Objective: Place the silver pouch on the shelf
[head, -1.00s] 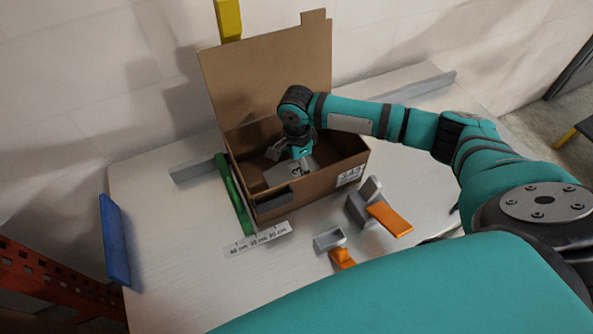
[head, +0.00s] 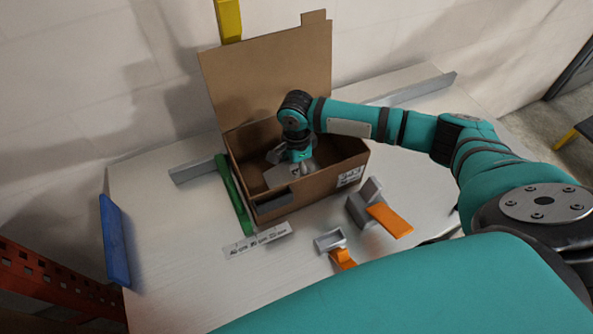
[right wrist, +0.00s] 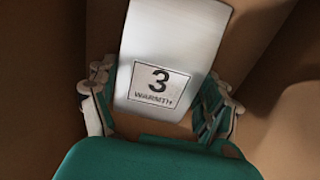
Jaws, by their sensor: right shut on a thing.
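The silver pouch (right wrist: 170,45) lies inside the open cardboard box; its label reads "3 WARMTH" in the right wrist view. In the head view its pale surface (head: 283,176) shows partly below my right gripper (head: 297,164), which reaches down into the box. In the right wrist view the fingers of my right gripper (right wrist: 160,108) are on both sides of the pouch, shut on it. Part of the pouch is hidden by my gripper in the head view. I see no shelf that I can make out clearly. My left gripper is not in view.
The cardboard box (head: 332,184) stands on a white table (head: 170,235) with its lid up at the back. Grey-and-orange dispensers (head: 378,208) stand at front right. A blue bar (head: 114,240) is at the left edge.

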